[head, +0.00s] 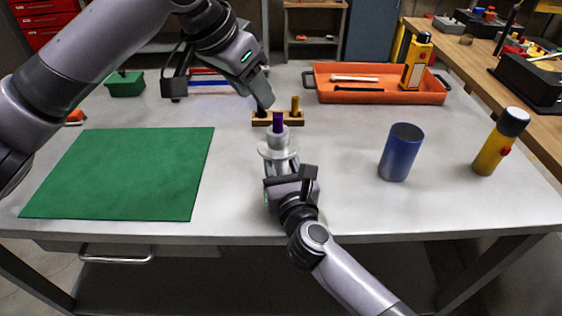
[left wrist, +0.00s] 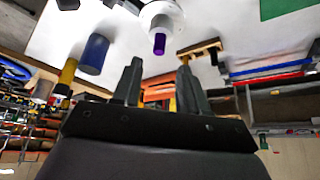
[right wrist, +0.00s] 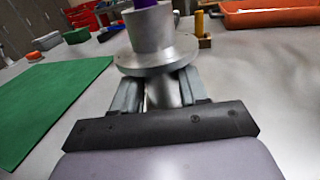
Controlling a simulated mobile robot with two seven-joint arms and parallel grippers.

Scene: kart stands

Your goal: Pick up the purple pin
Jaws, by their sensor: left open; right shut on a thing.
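The purple pin (head: 278,121) stands upright in the top of a grey flanged metal hub (head: 274,152). It also shows in the left wrist view (left wrist: 159,43), and its lower end shows at the top of the right wrist view (right wrist: 145,3). My right gripper (right wrist: 160,88) is shut on the hub below its flange. My left gripper (head: 264,97) is open and empty, above and behind the pin in the head view. In the left wrist view the pin appears beyond the fingertips, not between them.
A wooden block (head: 294,120) with a yellow pin (head: 295,104) stands behind the hub. A green mat (head: 120,172) lies left. A blue cylinder (head: 401,152) and a yellow bottle (head: 495,148) stand right. An orange tray (head: 350,97) sits at the back.

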